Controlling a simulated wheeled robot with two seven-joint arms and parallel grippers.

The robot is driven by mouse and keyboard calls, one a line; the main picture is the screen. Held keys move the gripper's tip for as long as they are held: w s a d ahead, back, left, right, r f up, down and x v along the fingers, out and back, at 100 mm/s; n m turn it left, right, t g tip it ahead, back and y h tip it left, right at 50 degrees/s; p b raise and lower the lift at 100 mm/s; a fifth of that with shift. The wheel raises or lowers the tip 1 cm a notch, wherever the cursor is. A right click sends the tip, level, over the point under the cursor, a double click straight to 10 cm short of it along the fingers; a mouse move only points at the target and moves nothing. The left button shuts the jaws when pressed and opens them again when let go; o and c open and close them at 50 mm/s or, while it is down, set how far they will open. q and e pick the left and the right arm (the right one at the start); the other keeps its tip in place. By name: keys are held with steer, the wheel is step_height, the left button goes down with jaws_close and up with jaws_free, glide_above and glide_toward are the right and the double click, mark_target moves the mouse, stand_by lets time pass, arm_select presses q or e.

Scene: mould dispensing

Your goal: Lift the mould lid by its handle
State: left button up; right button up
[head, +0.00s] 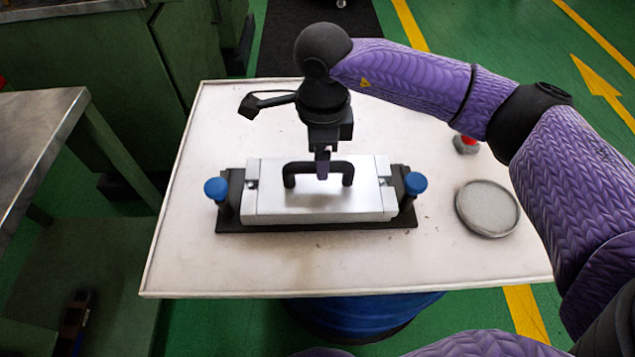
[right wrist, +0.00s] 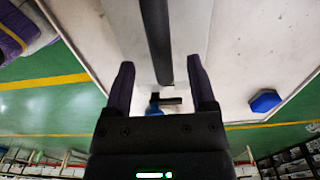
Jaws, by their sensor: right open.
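The mould lid (head: 270,205) is a silver block lying flat on a black base plate (head: 320,226) in the middle of the white table. Its black arched handle (head: 289,178) stands up from the top. My right gripper (head: 322,168) points down at the middle of the handle and partly hides its bar. In the right wrist view the dark handle bar (right wrist: 156,40) runs into the gap between the spread fingers of the right gripper (right wrist: 160,70). The fingers are open; whether they touch the bar is not clear. My left gripper does not show.
Blue-topped knobs (head: 216,188) and (head: 415,183) flank the lid on the base. A round grey dish (head: 487,209) sits at the right of the white table (head: 190,270). A small red-and-grey item (head: 466,145) lies near my right arm. The table's front strip is clear.

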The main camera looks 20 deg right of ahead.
mark_target(289, 189)
step_height(289, 189, down, 4)
steer(key=shift+w+a+r+b, duration=0.15)
steer(key=shift+b, duration=0.4)
steer(key=shift+r, duration=0.1)
jaws_close()
stand_by(0.6)
